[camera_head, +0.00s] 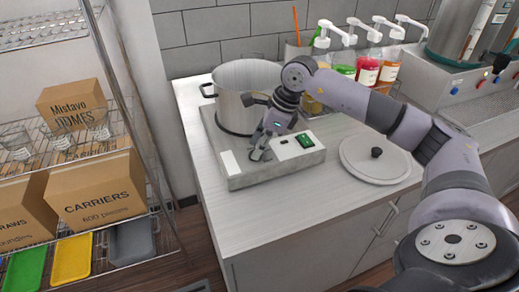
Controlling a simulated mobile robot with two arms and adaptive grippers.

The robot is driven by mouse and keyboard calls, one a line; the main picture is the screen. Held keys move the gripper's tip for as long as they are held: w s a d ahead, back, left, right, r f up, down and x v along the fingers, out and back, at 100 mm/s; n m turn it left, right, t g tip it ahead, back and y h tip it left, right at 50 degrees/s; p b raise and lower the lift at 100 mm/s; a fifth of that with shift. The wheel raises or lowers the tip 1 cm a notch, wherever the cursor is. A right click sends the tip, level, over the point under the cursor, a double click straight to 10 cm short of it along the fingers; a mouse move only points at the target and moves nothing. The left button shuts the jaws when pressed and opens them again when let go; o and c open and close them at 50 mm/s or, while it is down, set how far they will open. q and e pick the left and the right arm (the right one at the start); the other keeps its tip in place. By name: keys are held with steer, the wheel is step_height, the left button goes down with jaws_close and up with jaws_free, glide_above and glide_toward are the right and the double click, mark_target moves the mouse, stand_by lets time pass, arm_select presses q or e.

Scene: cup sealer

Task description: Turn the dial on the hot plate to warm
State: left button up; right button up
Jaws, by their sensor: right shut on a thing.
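The grey hot plate (236,182) sits at the front left corner of the counter. Its sloped front panel carries a white label, a small black switch and a green switch (305,141). My right gripper (260,152) reaches down to this panel, left of the switches. It is shut on the dial, which its fingers mostly hide, so the dial's setting cannot be read. A large steel pot (246,85) stands on the hot plate, behind the gripper. My left gripper is not in view.
A pot lid (375,167) lies on the counter (300,207) to the right, below my right arm. Pump bottles (367,68) stand behind the arm. A wire shelf with cardboard boxes (98,194) is at the left. The counter's front strip is clear.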

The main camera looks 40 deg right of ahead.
steer(key=m+b, duration=0.1)
steer(key=m, duration=0.1)
steer(key=m+t+h+b, duration=0.1)
steer(key=m, duration=0.1)
steer(key=shift+s+a+m+b, duration=0.1)
steer(key=shift+a+m+b, duration=0.05)
steer(key=shift+m+b, duration=0.2)
steer(key=shift+a+m+t+h+b, duration=0.15)
steer(key=shift+m+t+h+b, duration=0.25)
steer(key=shift+m+h+b, duration=0.95)
steer(key=shift+r+m+y+p, duration=0.1)
steer(key=shift+m+y+p, duration=0.25)
steer(key=shift+m+p, duration=0.2)
steer(key=o, duration=1.1)
steer(key=shift+o, duration=0.2)
steer(key=v, duration=1.2)
